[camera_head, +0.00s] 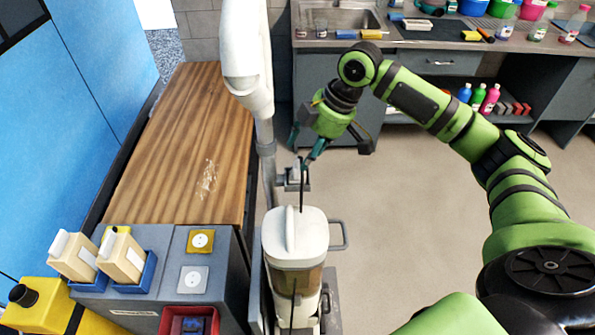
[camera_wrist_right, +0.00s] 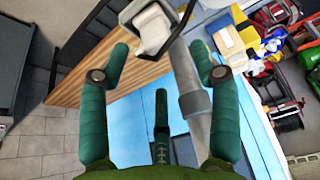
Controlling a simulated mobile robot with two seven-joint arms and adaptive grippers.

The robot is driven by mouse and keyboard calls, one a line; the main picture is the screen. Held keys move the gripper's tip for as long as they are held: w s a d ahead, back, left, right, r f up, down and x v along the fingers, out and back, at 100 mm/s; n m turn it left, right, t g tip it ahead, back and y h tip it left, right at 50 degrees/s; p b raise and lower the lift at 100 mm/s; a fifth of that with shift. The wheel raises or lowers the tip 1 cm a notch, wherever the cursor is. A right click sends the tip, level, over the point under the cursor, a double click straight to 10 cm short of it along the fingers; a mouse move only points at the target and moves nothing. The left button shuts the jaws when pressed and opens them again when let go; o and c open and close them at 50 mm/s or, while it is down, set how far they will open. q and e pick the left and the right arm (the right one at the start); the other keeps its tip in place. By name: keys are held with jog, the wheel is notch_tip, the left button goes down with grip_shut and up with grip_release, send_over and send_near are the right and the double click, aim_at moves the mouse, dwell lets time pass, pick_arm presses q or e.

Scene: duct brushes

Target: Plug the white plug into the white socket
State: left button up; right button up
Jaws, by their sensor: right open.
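The white socket (camera_head: 193,280), a pale square plate with a round white outlet, is on the grey cabinet top at the lower left of the head view. I cannot make out the white plug clearly. A black cable (camera_head: 301,190) rises above the white canister machine, by a small grey block (camera_head: 294,178) beside the pipe. My right gripper (camera_head: 305,146) is open, just above that block, its teal fingers pointing down and left. In the right wrist view, the spread fingers (camera_wrist_right: 160,68) have nothing visibly clamped between them. My left gripper is not in view.
A yellow-framed socket (camera_head: 200,241) sits behind the white one. Beige bottles (camera_head: 122,259) in blue trays and a red bin (camera_head: 188,318) are close by. Floor at right is clear.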

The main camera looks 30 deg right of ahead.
aim_at(298, 165)
jog(key=p+x, duration=0.1)
jog(key=x, duration=0.2)
jog(key=shift+w+f+p, duration=0.1)
jog(key=shift+f+p, duration=0.25)
jog(key=shift+f, duration=0.05)
jog(key=shift+w+a+f, duration=0.1)
jog(key=shift+a+f, duration=0.1)
jog(key=shift+f, duration=0.2)
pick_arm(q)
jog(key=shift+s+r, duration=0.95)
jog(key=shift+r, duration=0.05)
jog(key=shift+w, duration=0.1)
pick_arm(e)
jog(key=c, duration=1.2)
